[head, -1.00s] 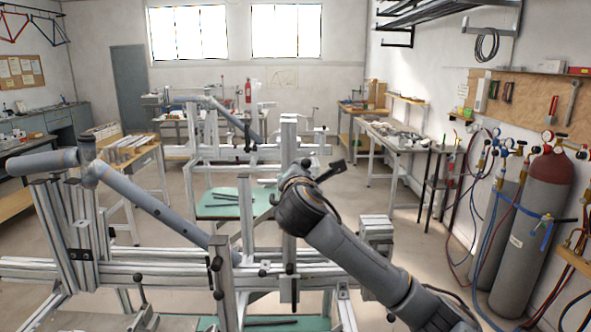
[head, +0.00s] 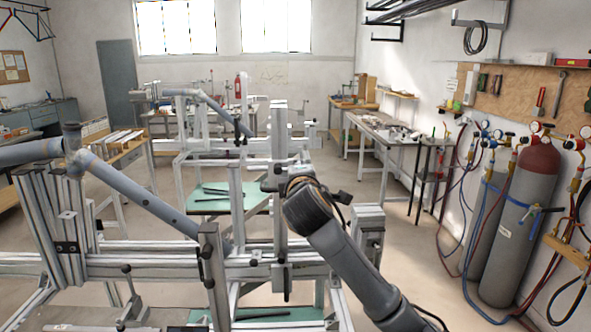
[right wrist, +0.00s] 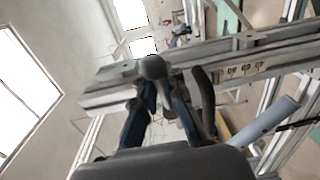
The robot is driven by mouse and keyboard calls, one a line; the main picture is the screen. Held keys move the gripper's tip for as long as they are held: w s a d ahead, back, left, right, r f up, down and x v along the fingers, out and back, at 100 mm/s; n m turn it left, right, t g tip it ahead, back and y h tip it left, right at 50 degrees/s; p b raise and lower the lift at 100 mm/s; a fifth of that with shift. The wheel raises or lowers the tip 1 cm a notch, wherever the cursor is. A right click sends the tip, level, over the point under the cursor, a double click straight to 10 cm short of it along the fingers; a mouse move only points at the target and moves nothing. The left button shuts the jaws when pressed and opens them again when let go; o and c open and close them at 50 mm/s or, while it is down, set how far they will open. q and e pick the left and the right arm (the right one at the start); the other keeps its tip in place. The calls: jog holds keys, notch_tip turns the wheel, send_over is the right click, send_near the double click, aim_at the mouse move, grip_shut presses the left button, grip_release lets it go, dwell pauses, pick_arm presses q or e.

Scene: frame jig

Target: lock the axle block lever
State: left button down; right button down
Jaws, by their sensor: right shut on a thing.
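My right gripper (head: 283,180) is at the upright aluminium post (head: 279,140) near the picture's middle. Its fingertips are largely hidden by the wrist in the head view. In the right wrist view the fingers (right wrist: 158,88) are closed around a grey round-ended lever knob (right wrist: 152,68) beside an aluminium beam (right wrist: 245,52). The axle block itself is hard to make out; a small block (right wrist: 115,73) sits on the beam beside the knob. Whether the lever is locked I cannot tell. My left gripper is in neither view.
Grey-blue frame tubes (head: 140,193) lie across the jig at left. A silver block (head: 370,225) stands close right of the arm. Gas cylinders (head: 525,220) stand at far right, with open floor between.

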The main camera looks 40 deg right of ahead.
jog(key=shift+d+f+m, duration=0.15)
jog(key=shift+f+m, duration=0.25)
jog(key=shift+f, duration=0.2)
jog(key=c, duration=1.5)
grip_release()
jog(key=shift+s, duration=0.15)
jog(key=shift+o, duration=0.3)
jog(key=shift+s+d, duration=0.1)
jog(key=shift+d, duration=0.1)
jog(key=shift+s+r, duration=0.1)
jog(key=shift+r, duration=0.1)
jog(key=v, duration=1.1)
jog(key=shift+s+a, duration=0.2)
jog(key=shift+s, duration=0.2)
jog(key=shift+f, duration=0.1)
